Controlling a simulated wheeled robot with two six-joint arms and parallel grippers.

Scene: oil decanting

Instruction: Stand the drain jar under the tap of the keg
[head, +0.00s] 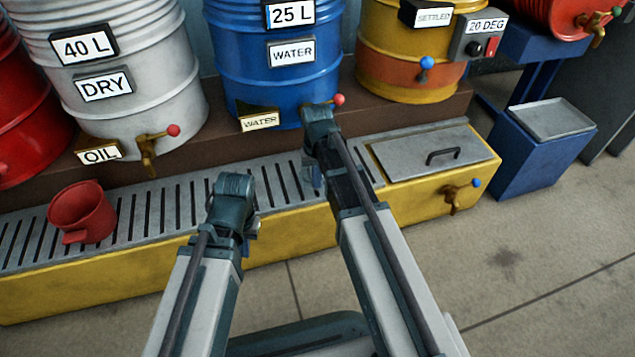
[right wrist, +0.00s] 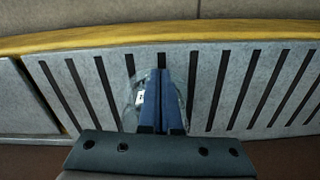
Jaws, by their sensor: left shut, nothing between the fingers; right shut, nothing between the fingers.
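A clear glass jar with a small white label (right wrist: 139,99), which looks like the drain jar, stands on the slatted grate. My right gripper (right wrist: 165,103) is shut and empty, its blue fingers in front of the jar in the right wrist view; I cannot tell whether they touch it. In the head view my right gripper (head: 318,165) is over the grate before the blue drum, and its wrist mostly hides the jar. The red keg (head: 553,14) lies on a blue stand at the top right, with a brass tap (head: 597,28). My left gripper (head: 243,208) is shut and empty near the trough's front edge.
A handled lid (head: 430,150) covers the trough's right end, above a blue-knobbed tap (head: 455,193). A blue box with a grey tray top (head: 550,118) stands below the keg. Labelled drums line the back.

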